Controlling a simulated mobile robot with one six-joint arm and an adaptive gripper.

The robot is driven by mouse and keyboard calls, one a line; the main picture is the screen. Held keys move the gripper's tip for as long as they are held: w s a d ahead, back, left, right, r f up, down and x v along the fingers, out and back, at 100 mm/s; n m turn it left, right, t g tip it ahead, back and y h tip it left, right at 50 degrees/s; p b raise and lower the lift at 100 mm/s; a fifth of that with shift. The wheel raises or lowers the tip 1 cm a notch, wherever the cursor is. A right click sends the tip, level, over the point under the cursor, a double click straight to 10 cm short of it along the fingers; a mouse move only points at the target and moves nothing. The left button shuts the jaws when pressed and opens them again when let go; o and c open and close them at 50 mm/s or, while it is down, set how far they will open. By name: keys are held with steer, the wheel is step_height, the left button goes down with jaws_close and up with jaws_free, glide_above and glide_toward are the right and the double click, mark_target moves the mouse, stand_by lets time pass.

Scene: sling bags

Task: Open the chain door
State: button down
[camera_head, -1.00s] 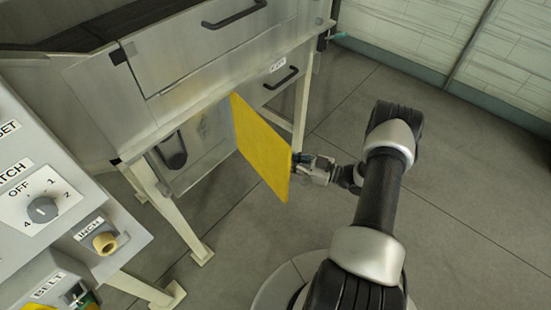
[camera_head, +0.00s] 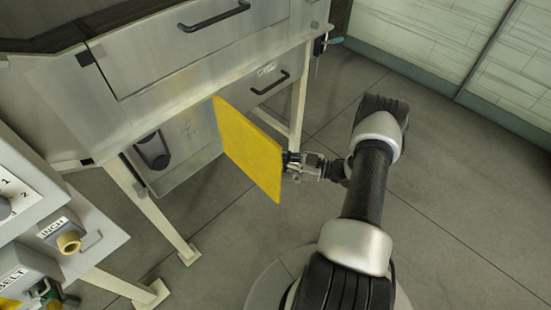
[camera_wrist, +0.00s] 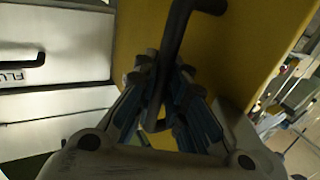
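The yellow chain door (camera_head: 248,150) stands swung out from the machine's lower side, with the compartment (camera_head: 175,155) behind it exposed. My gripper (camera_head: 293,162) is at the door's free edge, on its right side. In the wrist view, the black handle (camera_wrist: 176,40) runs down the yellow door panel (camera_wrist: 245,50) into my gripper (camera_wrist: 165,110). The fingers are closed around the handle. The head view hides most of the handle.
The machine's drawer-like front with a black handle (camera_head: 213,17) is above the door. A leg (camera_head: 299,100) stands behind it. The control panel with the INCH knob (camera_head: 68,242) is at lower left. Floor (camera_head: 450,210) on the right is clear.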

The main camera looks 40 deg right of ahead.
steer(key=c, duration=2)
jaws_free()
steer(key=shift+s+f, duration=0.2)
steer(key=shift+c, duration=0.2)
steer(key=shift+o, duration=0.7)
steer(key=shift+d+r, duration=0.1)
steer(key=v, duration=1.2)
steer(key=shift+w, duration=0.15)
